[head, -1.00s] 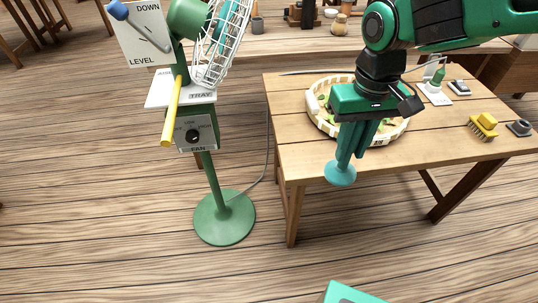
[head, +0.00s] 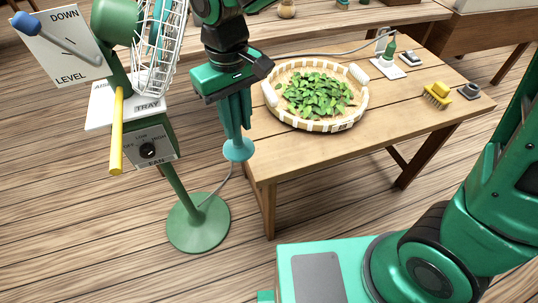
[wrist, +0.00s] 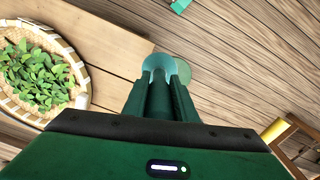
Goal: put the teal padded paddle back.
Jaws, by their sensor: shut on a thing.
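The teal padded paddle (head: 238,150) hangs from my gripper (head: 236,122), its round pad pointing down. My gripper is shut on its handle, which the fingers mostly hide. The pad is just off the left edge of the wooden table, between the table and the green fan stand. In the wrist view the pad (wrist: 158,64) shows just beyond the fingertips (wrist: 158,85), with the table edge to its left. I cannot make out a holder for the paddle.
A round basket of green leaves (head: 268,98) sits on the table (head: 300,148). The fan stand (head: 185,215) with a yellow lever (head: 117,130), dial and tray sign stands at left. A yellow brush (head: 437,95), a grey item (head: 469,90) and a green bottle (head: 390,48) are on the table's right.

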